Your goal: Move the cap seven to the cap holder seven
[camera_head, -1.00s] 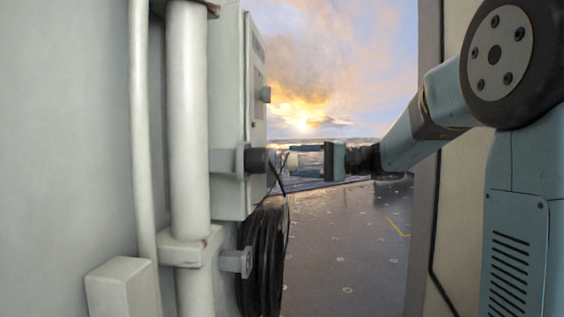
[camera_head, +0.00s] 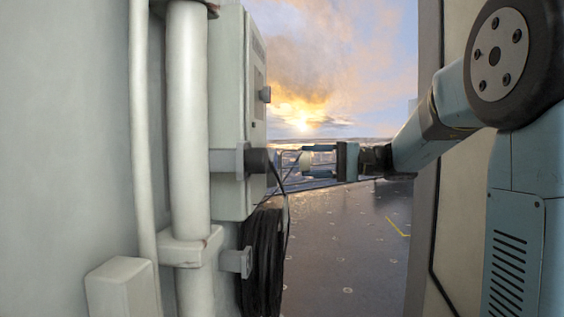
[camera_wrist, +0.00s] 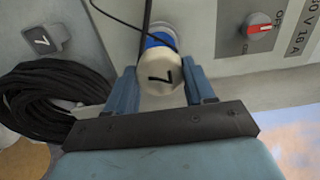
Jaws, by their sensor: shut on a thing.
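The cap seven (camera_wrist: 160,77) is a pale round cap marked with a black 7, between my fingers in the wrist view. In the head view it (camera_head: 305,161) shows small at my fingertips, apart from the dark socket (camera_head: 258,161) on the grey box. My gripper (camera_wrist: 160,84) is shut on the cap; it also shows in the head view (camera_head: 318,161), pointing left at the box. Blue shows just behind the cap in the wrist view. The cap holder seven (camera_wrist: 43,40) is a grey block marked 7 at upper left; it (camera_head: 236,262) sits below the box in the head view.
A coil of black cable (camera_head: 262,262) hangs beside the holder and below the socket; it is at left in the wrist view. A thin black cord crosses in front of the socket. A red switch (camera_wrist: 262,29) is at upper right. Open floor (camera_head: 345,240) lies right.

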